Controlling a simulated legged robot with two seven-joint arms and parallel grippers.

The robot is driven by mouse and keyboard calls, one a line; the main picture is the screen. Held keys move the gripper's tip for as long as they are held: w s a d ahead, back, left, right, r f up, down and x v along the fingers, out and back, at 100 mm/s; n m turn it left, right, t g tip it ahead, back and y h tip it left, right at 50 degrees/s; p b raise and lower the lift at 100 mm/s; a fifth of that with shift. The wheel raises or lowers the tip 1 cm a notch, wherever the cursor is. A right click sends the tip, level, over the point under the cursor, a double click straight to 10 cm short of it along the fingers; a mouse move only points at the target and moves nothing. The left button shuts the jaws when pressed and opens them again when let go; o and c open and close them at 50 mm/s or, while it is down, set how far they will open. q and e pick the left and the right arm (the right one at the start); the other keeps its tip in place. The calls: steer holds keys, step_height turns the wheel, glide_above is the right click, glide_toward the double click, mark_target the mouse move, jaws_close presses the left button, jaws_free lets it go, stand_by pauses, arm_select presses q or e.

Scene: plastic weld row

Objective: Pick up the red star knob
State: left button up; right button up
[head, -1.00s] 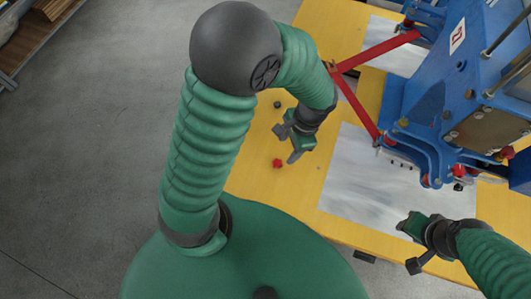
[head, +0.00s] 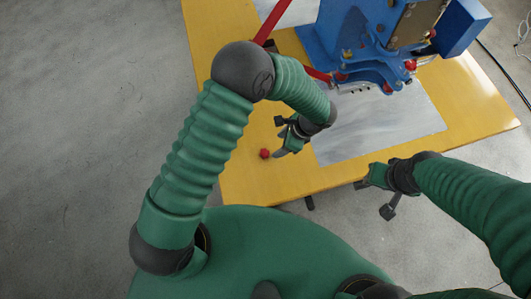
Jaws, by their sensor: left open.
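The red star knob (head: 265,153) lies on the yellow table (head: 238,178), near its left part. It is small and in plain sight. My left gripper (head: 282,141) is open and empty, just right of the knob in the picture. A small gap shows between its nearer fingertip and the knob; the height of the gripper over the table is hard to tell. My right gripper (head: 370,182) is at the table's front edge, well to the right of the knob.
A blue machine (head: 360,40) with red bars (head: 272,20) stands at the back of the table. A grey metal sheet (head: 365,125) lies in front of it. Another red knob (head: 410,65) is on the machine. The table left of and in front of the red star knob is clear.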

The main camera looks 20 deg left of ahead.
mark_target(266, 151)
arm_select(q)
steer(key=x, duration=0.3)
steer(key=shift+s+a+f, duration=0.15)
steer(key=shift+s+a, duration=0.05)
steer(key=a+f+p, duration=0.1)
steer(key=a+f, duration=0.2)
steer(key=shift+a+f, duration=0.1)
steer(key=x, duration=0.2)
steer(key=shift+w+f, duration=0.15)
steer(key=shift+f, duration=0.25)
steer(key=shift+d, duration=0.7)
steer(key=shift+c, duration=0.2)
steer(key=shift+d, duration=0.1)
steer(key=shift+c, duration=2.6)
steer(key=shift+a, duration=0.5)
steer(key=c, duration=0.5)
jaws_close()
arm_select(e)
steer(key=shift+s+a+r, duration=0.25)
steer(key=shift+a+r, duration=0.4)
steer(key=shift+r, duration=0.15)
